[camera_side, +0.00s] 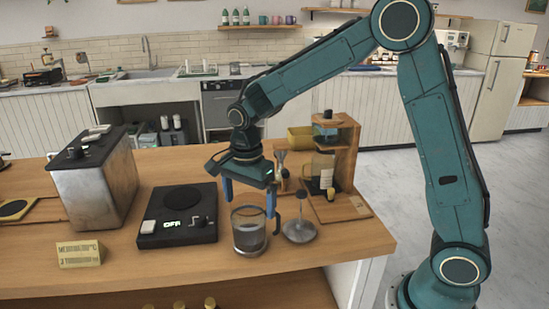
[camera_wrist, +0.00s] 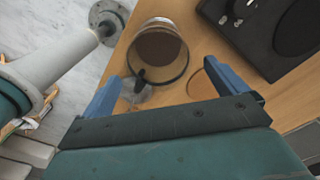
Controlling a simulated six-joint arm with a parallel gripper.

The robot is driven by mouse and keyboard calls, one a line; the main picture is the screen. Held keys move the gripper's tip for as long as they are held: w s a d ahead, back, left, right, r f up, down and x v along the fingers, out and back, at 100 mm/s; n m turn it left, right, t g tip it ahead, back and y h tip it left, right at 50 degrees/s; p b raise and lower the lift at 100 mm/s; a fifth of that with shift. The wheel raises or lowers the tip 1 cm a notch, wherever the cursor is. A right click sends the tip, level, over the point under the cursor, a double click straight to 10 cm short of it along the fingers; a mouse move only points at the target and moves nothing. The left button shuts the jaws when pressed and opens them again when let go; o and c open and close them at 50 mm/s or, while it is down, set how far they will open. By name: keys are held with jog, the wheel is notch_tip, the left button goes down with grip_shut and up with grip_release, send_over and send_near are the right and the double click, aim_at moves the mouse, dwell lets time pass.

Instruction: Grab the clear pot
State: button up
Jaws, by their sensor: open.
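Whether a finger touches the pot cannot be told.
A black scale (camera_side: 178,222) marked OFF sits left of the pot. A metal machine (camera_side: 95,180) and a sign (camera_side: 80,254) are further left.

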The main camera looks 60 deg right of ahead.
aim_at(250, 218)
jog(key=shift+f, duration=0.4)
jog(key=shift+s+f, duration=0.1)
jog(key=shift+f, duration=2.5)
jog(key=c, duration=1.3)
jog(key=shift+r, duration=0.2)
notch_tip(250, 218, up, 20)
jog(key=shift+f, duration=0.1)
